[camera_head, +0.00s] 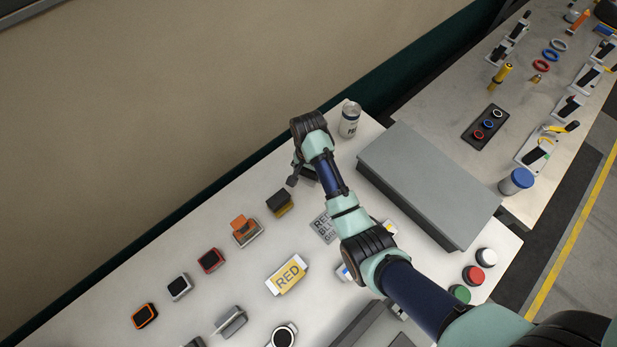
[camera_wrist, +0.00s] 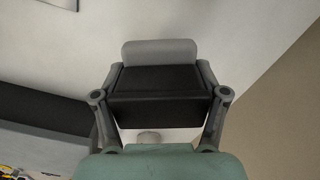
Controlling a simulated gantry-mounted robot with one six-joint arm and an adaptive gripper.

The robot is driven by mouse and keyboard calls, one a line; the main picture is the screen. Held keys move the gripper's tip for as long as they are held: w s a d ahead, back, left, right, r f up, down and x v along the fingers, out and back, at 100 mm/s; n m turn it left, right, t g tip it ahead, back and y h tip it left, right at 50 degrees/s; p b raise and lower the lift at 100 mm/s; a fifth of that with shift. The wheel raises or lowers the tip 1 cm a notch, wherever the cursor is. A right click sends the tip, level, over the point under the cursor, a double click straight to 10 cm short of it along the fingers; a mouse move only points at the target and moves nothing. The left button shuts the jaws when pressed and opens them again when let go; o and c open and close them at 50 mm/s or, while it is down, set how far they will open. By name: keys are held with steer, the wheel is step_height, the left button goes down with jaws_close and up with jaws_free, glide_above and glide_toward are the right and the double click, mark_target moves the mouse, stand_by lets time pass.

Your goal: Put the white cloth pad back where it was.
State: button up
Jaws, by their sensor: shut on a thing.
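My gripper (camera_head: 303,178) is at the far part of the white table, left of the can. In the wrist view my gripper (camera_wrist: 160,85) is shut on a dark block with a pale grey rounded strip at its far side. I take this to be the white cloth pad (camera_wrist: 159,52), its black body (camera_wrist: 160,80) between the fingers. In the head view the held thing is a small dark shape, mostly hidden by my gripper, and I cannot tell whether it touches the table.
A black-and-yellow block (camera_head: 280,204), an orange block (camera_head: 243,226) and several dark framed squares, one red-edged (camera_head: 210,260), run down-left along the table. A can (camera_head: 349,119) and a large grey box (camera_head: 430,187) stand to the right.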

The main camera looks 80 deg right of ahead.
mark_target(309, 179)
steer(key=shift+f+b, duration=0.4)
steer(key=shift+f, duration=1.85)
steer(key=shift+f, duration=0.15)
steer(key=o, duration=1)
step_height(309, 179, up, 12)
steer(key=p, duration=0.3)
steer(key=shift+r, duration=0.25)
